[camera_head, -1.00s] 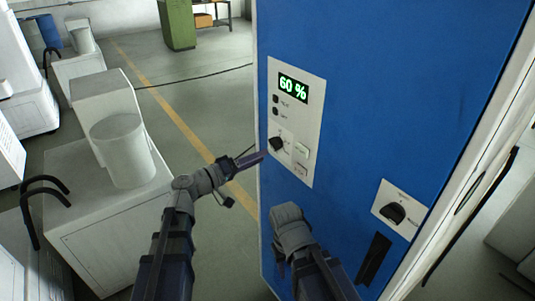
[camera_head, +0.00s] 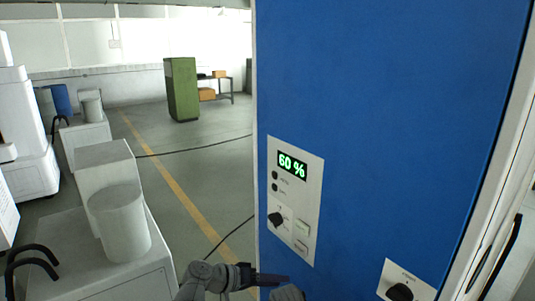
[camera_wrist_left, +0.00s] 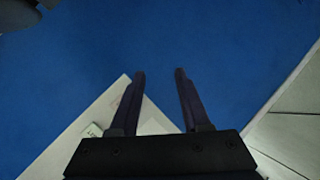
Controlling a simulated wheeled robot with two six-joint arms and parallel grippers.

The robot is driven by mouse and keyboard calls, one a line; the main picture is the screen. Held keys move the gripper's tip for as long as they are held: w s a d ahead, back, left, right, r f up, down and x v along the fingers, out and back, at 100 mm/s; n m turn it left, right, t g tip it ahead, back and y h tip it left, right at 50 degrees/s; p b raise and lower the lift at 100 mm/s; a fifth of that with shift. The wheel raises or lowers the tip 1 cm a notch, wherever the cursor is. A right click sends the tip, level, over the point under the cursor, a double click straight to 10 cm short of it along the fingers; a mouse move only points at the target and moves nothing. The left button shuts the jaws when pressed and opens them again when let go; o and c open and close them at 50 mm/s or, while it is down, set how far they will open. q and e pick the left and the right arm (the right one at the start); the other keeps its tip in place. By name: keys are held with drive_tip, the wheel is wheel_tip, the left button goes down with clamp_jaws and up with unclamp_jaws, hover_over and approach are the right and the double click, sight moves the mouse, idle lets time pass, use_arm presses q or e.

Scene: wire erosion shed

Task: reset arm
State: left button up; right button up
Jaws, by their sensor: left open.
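My left gripper (camera_head: 272,279) is at the bottom of the head view, in front of the blue cabinet (camera_head: 390,120) and below its control panel (camera_head: 302,248). In the left wrist view the two fingers of the left gripper (camera_wrist_left: 160,74) are apart with nothing between them. The blue cabinet face (camera_wrist_left: 220,40) is beyond them, and a pale panel corner (camera_wrist_left: 60,145) lies at the lower left. A grey link of my right arm (camera_head: 287,293) just shows at the bottom edge. Its fingers are not visible.
The control panel has a green "60 %" display (camera_head: 292,165) and a black knob (camera_head: 275,219). Another knob (camera_head: 400,292) sits lower right. A white machine with a cylinder (camera_head: 120,225) stands left. Open floor with a yellow line (camera_head: 180,190) lies between.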

use_arm(q)
drive_tip(key=s+f+m+g+y, duration=0.2)
drive_tip(key=s+f+g+y, duration=0.3)
drive_tip(key=s+f, duration=0.45)
drive_tip(key=s+a+f+y, duration=0.3)
drive_tip(key=s+a+y, duration=0.1)
drive_tip(key=a+y, duration=0.3)
drive_tip(key=shift+s+a+y, duration=0.35)
drive_tip(key=shift+s+y, duration=0.05)
drive_tip(key=shift+y, duration=0.3)
